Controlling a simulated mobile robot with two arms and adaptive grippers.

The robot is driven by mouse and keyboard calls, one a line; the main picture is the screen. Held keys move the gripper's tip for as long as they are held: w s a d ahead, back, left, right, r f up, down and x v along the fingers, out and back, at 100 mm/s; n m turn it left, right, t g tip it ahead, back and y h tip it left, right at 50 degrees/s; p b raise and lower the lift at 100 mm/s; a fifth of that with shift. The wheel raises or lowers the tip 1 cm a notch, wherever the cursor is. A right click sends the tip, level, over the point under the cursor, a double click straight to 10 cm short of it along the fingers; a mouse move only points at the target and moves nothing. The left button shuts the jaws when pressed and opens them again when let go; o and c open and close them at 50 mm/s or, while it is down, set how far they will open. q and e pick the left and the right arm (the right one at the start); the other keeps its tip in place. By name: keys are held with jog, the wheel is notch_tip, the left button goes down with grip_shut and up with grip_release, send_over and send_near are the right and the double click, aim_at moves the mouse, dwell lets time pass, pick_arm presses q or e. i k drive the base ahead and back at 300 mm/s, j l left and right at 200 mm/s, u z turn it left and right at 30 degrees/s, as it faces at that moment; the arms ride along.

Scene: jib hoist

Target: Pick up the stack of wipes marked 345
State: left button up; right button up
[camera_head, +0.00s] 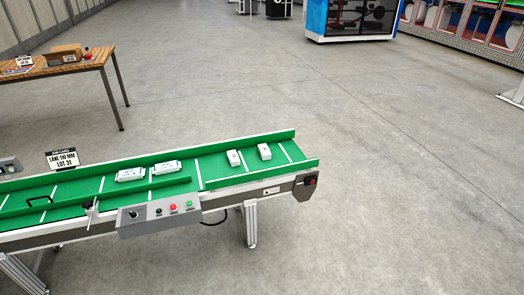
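Several small white packs lie on the green belt of a conveyor (216,170). Two wider packs, the left one (131,174) and the one beside it (166,168), lie lengthwise near the middle of the belt. Two smaller packs, one (234,158) and another (264,152), stand apart farther right, near the belt's right end. Their print is too small to read, so I cannot tell which is marked 345, or whether any is a stack of wipes. Neither of my grippers is in view.
A control box (160,217) with red and green buttons juts from the conveyor's front. A sign (63,159) reading "LANE 110 MM LOT 31" stands behind the belt. A wooden table (88,62) with a box (64,54) is at upper left.

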aim_at(264, 152)
jog(key=i+j, duration=0.15)
jog(key=i, duration=0.25)
jog(key=i+j, duration=0.2)
jog(key=i, duration=0.2)
jog(key=i+j+z, duration=0.1)
jog(key=i, duration=0.25)
